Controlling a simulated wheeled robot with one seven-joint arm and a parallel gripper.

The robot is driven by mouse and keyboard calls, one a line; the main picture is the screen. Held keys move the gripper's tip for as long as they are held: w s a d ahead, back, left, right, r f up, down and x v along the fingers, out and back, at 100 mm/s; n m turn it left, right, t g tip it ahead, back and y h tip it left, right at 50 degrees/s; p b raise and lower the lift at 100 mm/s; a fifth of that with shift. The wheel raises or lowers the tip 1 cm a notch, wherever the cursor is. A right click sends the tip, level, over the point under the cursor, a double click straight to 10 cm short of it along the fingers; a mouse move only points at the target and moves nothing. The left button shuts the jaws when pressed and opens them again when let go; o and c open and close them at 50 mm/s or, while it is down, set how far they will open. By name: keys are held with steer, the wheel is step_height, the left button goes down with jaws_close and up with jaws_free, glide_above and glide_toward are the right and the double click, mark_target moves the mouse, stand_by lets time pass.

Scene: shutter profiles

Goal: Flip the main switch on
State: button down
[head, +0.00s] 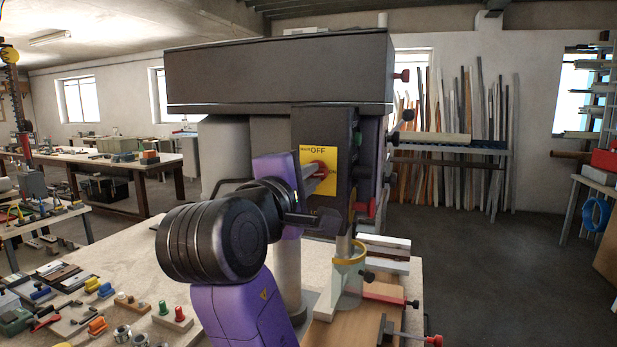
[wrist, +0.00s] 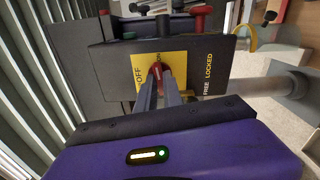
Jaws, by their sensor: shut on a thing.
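The main switch is a red knob (head: 318,168) on a yellow plate (head: 308,156) marked OFF, on the dark front of a machine. In the wrist view the red knob (wrist: 156,70) sits in front of the yellow plate (wrist: 175,57), between my two finger tips. My gripper (wrist: 157,80) is shut on the knob; in the head view my gripper (head: 313,180) reaches it from the left. The fingers hide part of the knob and plate, and I cannot tell which way the knob is turned.
The machine's dark housing (head: 280,75) overhangs the switch. A FREE/LOCKED label (wrist: 207,72) is beside the plate in the wrist view. A bench (head: 140,240) with several small parts and clamps lies below. Open floor (head: 480,270) is at the right.

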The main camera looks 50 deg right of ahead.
steer(key=shift+m+p, duration=0.35)
steer(key=shift+m, duration=0.65)
steer(key=c, duration=1.5)
jaws_free()
steer(key=shift+b+v, duration=0.95)
steer(key=shift+v, duration=3)
